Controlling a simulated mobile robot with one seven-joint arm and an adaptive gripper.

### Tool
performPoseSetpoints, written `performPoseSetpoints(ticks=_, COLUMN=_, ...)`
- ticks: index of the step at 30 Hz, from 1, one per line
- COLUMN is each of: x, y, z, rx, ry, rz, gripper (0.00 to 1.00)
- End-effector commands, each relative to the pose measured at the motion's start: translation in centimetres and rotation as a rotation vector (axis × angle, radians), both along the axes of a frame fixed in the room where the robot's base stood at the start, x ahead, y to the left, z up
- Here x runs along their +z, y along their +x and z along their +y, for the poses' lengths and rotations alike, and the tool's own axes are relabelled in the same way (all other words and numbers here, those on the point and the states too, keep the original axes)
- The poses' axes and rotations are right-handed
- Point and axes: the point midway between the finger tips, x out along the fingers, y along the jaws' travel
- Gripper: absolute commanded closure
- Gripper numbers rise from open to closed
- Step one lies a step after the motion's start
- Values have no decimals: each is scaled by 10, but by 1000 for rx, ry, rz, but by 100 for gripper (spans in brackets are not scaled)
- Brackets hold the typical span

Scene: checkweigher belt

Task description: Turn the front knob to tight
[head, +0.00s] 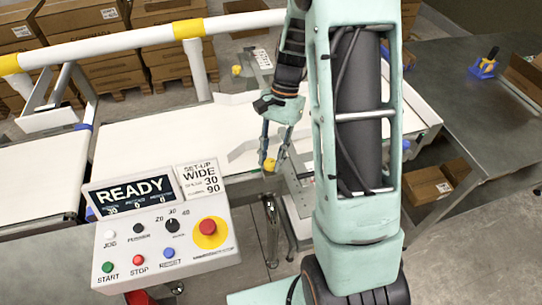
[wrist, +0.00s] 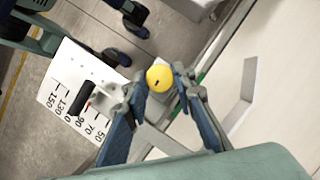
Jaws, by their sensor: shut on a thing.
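The front knob is yellow and round with a small dark mark. In the wrist view the knob (wrist: 159,78) sits between the two fingertips of my gripper (wrist: 162,84), which is shut on it. In the head view the same knob (head: 269,164) shows at the near side of the white belt, with my gripper (head: 272,150) reaching down onto it. A white scale plate (wrist: 75,100) with printed numbers and a dark pointer lies beside the knob in the wrist view. I cannot read tight or loose from the knob itself.
A second yellow knob (head: 236,70) stands at the belt's far side. The control panel (head: 165,245) at the front left reads READY, with a set-up card (head: 200,178) reading WIDE, 30 and 90. White guard rails run behind the belt (head: 140,145). A grey table (head: 450,75) stands right.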

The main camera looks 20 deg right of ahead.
Motion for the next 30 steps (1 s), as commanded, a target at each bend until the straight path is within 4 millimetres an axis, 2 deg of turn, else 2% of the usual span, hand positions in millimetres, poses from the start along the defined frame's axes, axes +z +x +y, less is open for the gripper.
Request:
performPoseSetpoints(ticks=7, x=0, y=0, z=-1, rx=-60, ry=-1, rz=-2, gripper=100)
performPoseSetpoints(ticks=20, x=0, y=0, z=-1, rx=-69, ry=0, rz=-1, gripper=100)
performPoseSetpoints(ticks=21, x=0, y=0, z=-1, rx=-69, ry=0, rz=-1, gripper=75)
performPoseSetpoints(ticks=26, x=0, y=0, z=-1, rx=-69, ry=0, rz=-1, gripper=59)
performPoseSetpoints(ticks=30, x=0, y=0, z=-1, rx=-68, ry=-1, rz=-1, gripper=59)
